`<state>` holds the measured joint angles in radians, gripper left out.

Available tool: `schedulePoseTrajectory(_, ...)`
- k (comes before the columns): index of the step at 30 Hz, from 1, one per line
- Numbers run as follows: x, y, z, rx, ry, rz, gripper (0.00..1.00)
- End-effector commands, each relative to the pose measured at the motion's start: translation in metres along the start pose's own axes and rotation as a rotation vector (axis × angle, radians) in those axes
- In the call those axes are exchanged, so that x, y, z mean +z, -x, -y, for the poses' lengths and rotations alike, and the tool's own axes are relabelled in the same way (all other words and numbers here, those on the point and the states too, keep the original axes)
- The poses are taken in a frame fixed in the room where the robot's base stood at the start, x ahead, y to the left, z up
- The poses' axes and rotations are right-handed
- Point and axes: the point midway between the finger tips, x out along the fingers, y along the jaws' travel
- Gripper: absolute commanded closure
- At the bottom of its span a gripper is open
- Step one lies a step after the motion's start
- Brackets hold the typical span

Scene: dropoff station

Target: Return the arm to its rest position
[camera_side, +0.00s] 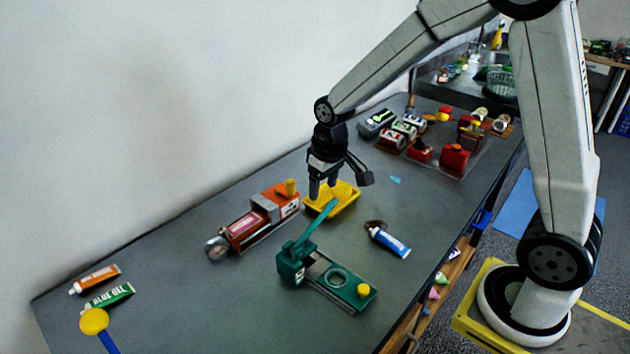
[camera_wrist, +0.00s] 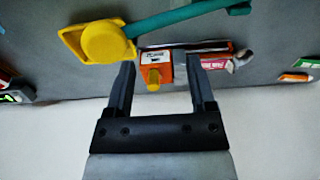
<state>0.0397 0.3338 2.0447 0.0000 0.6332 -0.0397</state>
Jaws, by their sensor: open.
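My gripper (camera_side: 322,190) hangs from my arm above the yellow tray (camera_side: 345,203) on the grey table (camera_side: 215,305). Its fingers are apart, and nothing shows between them in the side view. In the wrist view my gripper (camera_wrist: 158,75) is also open. Past its fingertips lie an orange and red machine (camera_wrist: 158,66) and the yellow tray (camera_wrist: 75,42) with a round yellow part. I cannot tell in the side view whether the fingertips touch the tray.
A green machine with a lever (camera_side: 300,262) stands close in front of the tray. The orange and red machine (camera_side: 255,222) is to the left. A blue tube (camera_side: 390,241) lies right. Several red items, including a red box (camera_side: 455,157), stand further back. A wall borders the table's left side.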

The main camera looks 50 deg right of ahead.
Motion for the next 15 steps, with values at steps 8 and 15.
schedulePoseTrajectory(8,0.066,0.006,0.01,-0.002,0.001,-0.054,0.29)
schedulePoseTrajectory(15,0.113,0.005,0.015,-0.004,0.0,-0.09,0.29)
